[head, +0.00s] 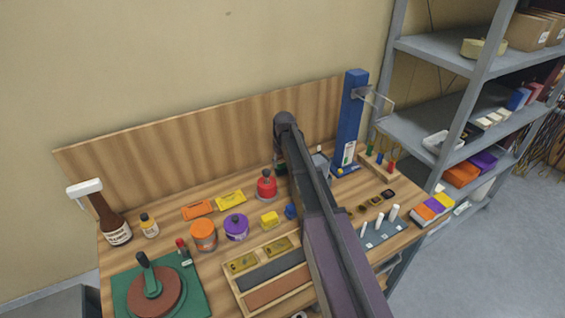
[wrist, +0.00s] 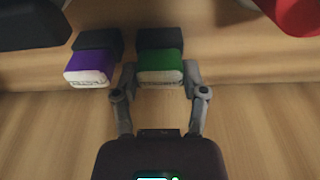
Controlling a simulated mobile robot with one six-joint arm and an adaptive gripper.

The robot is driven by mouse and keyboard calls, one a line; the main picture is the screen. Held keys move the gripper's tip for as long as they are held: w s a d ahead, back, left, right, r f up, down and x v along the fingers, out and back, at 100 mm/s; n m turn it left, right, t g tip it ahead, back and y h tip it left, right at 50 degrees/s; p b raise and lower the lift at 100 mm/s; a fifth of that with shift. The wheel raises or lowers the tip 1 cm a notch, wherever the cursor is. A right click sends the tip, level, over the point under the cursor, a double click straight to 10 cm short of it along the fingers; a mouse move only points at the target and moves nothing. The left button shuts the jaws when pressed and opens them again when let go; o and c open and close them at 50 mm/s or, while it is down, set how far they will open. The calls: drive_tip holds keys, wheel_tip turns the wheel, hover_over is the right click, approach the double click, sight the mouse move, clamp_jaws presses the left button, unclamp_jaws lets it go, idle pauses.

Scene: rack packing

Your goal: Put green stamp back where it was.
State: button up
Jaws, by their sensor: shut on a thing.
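In the wrist view the green stamp (wrist: 160,60) has a green middle, a black part at its far end and a white face with dark marks toward me. My gripper (wrist: 158,77) is shut on it, one finger at each side. A purple stamp (wrist: 89,60) of the same shape stands beside it on the left, with a small gap. Both are close to a wooden surface (wrist: 60,125); I cannot tell whether the green one touches it. In the head view my arm hides the gripper and both stamps.
A red object (wrist: 297,14) and a dark object (wrist: 30,22) are near in the wrist view. On the bench are a blue column (head: 351,120), a red pot (head: 266,188), a purple tin (head: 236,228), an orange tin (head: 203,236) and a divided wooden tray (head: 229,281).

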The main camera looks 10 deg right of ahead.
drive_tip(key=shift+f, duration=0.15)
drive_tip(key=o, duration=0.6)
drive_tip(key=shift+o, duration=0.2)
wheel_tip(320, 180, up, 12)
drive_tip(key=s+p, duration=0.1)
drive_tip(key=p, duration=1.1)
drive_tip(key=shift+s+d, duration=0.2)
drive_tip(key=s+m+g, duration=0.1)
drive_tip(key=s+m, duration=0.2)
drive_tip(key=s, duration=2.5)
drive_tip(key=shift+m, duration=0.3)
